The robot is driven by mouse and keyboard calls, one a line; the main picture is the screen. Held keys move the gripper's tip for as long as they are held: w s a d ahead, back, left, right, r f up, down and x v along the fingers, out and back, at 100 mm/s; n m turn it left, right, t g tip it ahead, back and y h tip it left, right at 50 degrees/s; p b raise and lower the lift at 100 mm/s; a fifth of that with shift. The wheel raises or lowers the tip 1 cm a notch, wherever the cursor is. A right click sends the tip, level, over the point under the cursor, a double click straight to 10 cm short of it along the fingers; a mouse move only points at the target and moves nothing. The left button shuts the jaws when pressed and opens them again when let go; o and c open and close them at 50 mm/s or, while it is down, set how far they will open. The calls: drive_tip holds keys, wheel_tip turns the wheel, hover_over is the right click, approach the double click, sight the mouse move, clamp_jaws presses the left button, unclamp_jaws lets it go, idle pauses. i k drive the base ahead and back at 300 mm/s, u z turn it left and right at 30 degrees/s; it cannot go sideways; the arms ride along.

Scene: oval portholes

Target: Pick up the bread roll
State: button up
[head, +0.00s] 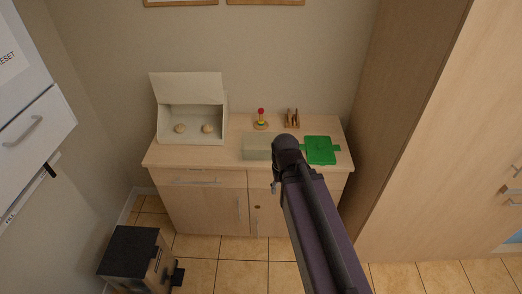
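Two small round tan bread rolls sit apart inside an open cream bread box on the cabinet top in the head view: a left roll (180,128) and a right roll (207,128). The bread box (165,139) has its lid (186,86) raised at the back. My dark arm reaches up from the lower right and ends right of the box, over the cabinet's front edge. A small grey part of my gripper (275,186) seems to show below the arm's end. The arm hides most of it, and its fingers cannot be made out. It is well away from both rolls.
A pale green box (257,147) stands partly behind my arm. A green board-like thing (320,150), a colourful ring stacker (261,119) and a small wooden rack (292,118) share the top. A tall wardrobe (415,120) stands right. A black-topped bin (133,250) is on the floor.

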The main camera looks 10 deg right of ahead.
sight(207, 128)
drive_tip(key=u, duration=0.05)
drive_tip(key=i, duration=0.9)
drive_tip(key=z, duration=0.05)
